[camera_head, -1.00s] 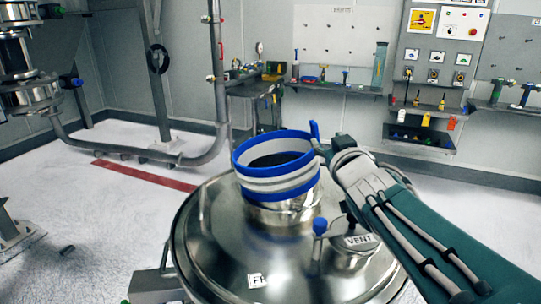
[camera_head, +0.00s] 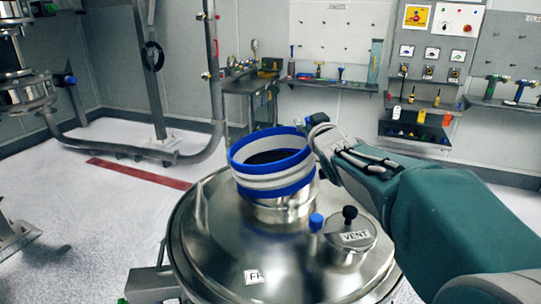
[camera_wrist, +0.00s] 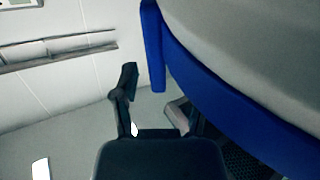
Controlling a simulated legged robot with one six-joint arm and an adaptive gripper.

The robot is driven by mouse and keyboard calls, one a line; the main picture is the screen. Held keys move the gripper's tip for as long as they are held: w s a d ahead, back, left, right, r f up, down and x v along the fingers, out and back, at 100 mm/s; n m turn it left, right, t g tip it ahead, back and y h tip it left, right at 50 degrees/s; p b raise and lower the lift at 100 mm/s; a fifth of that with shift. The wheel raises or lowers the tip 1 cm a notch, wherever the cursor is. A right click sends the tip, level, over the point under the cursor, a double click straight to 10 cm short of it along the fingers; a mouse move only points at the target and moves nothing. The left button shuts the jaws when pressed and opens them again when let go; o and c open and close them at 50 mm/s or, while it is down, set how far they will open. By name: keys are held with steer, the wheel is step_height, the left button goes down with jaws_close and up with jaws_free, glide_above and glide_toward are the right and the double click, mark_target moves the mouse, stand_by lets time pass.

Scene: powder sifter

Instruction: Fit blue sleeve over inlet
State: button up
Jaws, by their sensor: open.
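The blue sleeve (camera_head: 272,162) is a pale band with blue rims at top and bottom. It sits around the top of the steel inlet (camera_head: 283,209) on the round vessel lid, and the inlet's neck shows below it. In the wrist view the sleeve (camera_wrist: 235,110) fills the upper right, very close, with a blue tab (camera_wrist: 153,50) hanging from its rim. My gripper (camera_wrist: 160,105) is open beside the sleeve, with the tab near its left finger. Its right finger is partly hidden by the sleeve. In the head view my wrist is at the sleeve's right side, and the fingertips are hidden.
The vessel lid (camera_head: 220,230) carries a blue knob (camera_head: 316,221) and a vent cap (camera_head: 352,237) with a black knob, below my arm. A cart (camera_head: 250,95) and tool shelves (camera_head: 330,84) stand against the back wall. Pipework (camera_head: 175,150) rises at the left.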

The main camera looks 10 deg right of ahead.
steer(key=shift+w, duration=0.2)
jaws_close()
steer(key=shift+r, duration=4.9)
steer(key=shift+s+d+f+m, duration=0.1)
steer(key=shift+d+f+m, duration=0.15)
steer(key=shift+f, duration=0.35)
steer(key=shift+s+d+f+m, duration=0.1)
steer(key=shift+d+f+m, duration=0.1)
steer(key=shift+f, duration=0.45)
steer(key=shift+d+f+m, duration=0.25)
steer(key=shift+f, duration=0.35)
steer(key=shift+s+d+f+m+t, duration=0.2)
steer(key=shift+d+f+m+t, duration=0.2)
steer(key=shift+d+f+m, duration=0.15)
